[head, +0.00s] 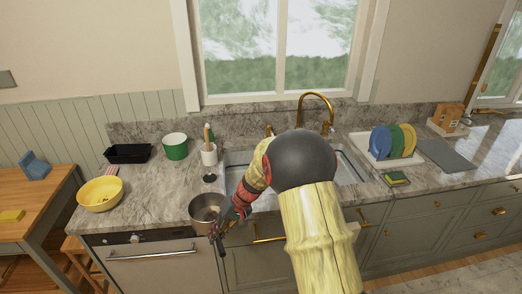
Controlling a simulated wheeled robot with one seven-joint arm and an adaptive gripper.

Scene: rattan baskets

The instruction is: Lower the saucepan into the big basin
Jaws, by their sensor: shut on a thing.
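The saucepan (204,200) is a small grey metal pan at the left front of the sink. It appears over the counter's front edge, with its open top facing up. My gripper (219,229) is shut on the saucepan at its near side, where the handle is; the jaws are small and partly merge with the dark handle. The sink (237,158) is set in the counter to the right of the pan. My arm covers its middle, so I cannot tell which basin is the bigger one. I cannot tell whether the pan touches the counter.
A brass faucet (318,97) stands behind the sink. A utensil holder (209,155), green pot (176,147), black tray (127,153) and yellow bowl (100,194) stand to the left. A dish rack with plates (380,142) and a sponge (396,178) are at the right.

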